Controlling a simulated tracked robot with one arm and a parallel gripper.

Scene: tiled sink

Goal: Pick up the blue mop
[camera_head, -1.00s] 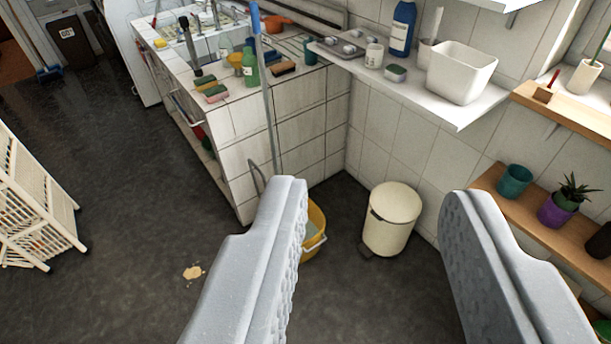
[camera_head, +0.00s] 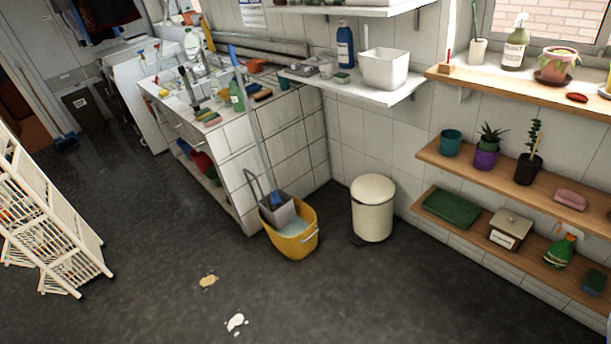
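The blue mop (camera_head: 254,118) stands tilted in the yellow bucket (camera_head: 293,246), its top leaning to the left. It has a blue grip at the top, a pale grey pole and a blue part low down at the grey wringer (camera_head: 280,214). Its lower end is hidden inside the wringer and bucket. The pole passes in front of the tiled counter. My gripper does not show clearly in the current view, so its distance from the mop cannot be seen.
A cream pedal bin (camera_head: 373,210) stands right of the bucket. A white shelf (camera_head: 385,95) and wooden shelves (camera_head: 445,160) line the right wall. A white rack (camera_head: 45,215) stands at left. The dark floor (camera_head: 150,260) between is open, with two small spills.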

